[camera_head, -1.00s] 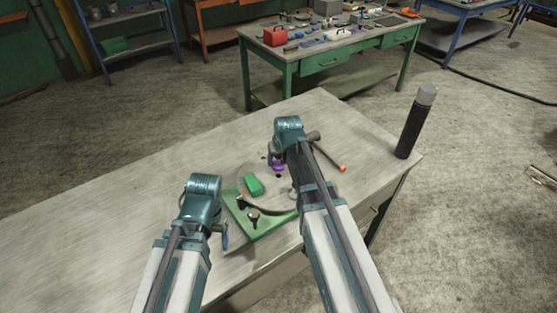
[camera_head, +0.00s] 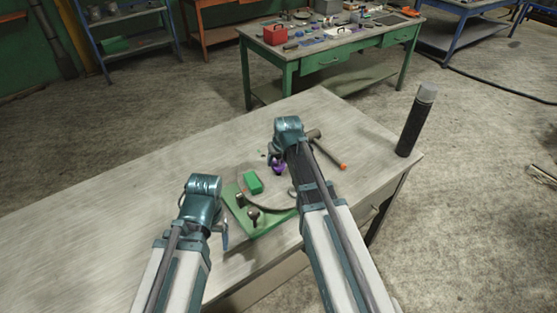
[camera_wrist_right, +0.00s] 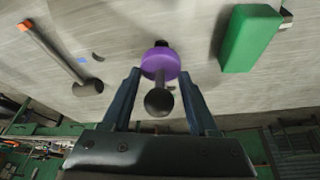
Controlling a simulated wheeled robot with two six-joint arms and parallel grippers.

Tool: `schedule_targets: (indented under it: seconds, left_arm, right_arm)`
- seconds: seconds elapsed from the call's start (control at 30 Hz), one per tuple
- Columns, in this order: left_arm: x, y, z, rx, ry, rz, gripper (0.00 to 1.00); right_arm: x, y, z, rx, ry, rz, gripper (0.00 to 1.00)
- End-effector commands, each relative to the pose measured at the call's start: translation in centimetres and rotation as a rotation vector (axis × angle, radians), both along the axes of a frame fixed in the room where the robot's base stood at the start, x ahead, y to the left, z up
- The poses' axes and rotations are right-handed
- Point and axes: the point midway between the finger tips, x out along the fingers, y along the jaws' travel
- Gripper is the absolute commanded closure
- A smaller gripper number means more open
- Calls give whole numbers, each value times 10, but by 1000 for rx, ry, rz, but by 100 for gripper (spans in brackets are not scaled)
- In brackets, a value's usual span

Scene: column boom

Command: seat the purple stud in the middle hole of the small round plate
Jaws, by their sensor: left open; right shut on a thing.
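In the right wrist view, the stud (camera_wrist_right: 158,64) has a purple disc and a dark ball knob. My right gripper (camera_wrist_right: 163,92) is shut on it, with a finger on either side. My left gripper (camera_head: 225,236) is open and empty, left of the plate.
A green base (camera_head: 231,196) lies under the plate, with a dark knob (camera_head: 253,213) near its front. A hammer (camera_head: 328,154) lies beyond my right arm. A dark cylinder (camera_head: 412,130) stands at the table's right corner. The table's left side (camera_head: 110,200) is clear.

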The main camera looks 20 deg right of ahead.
Motion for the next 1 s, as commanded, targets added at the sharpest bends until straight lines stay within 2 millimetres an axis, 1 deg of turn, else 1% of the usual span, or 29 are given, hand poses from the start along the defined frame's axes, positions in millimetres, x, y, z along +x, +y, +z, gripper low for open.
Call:
schedule_targets:
  seconds: [1.0]
  left_arm:
    - [0,0,-31,0,0,0,23]
  right_arm:
    - [0,0,-31,0,0,0,98]
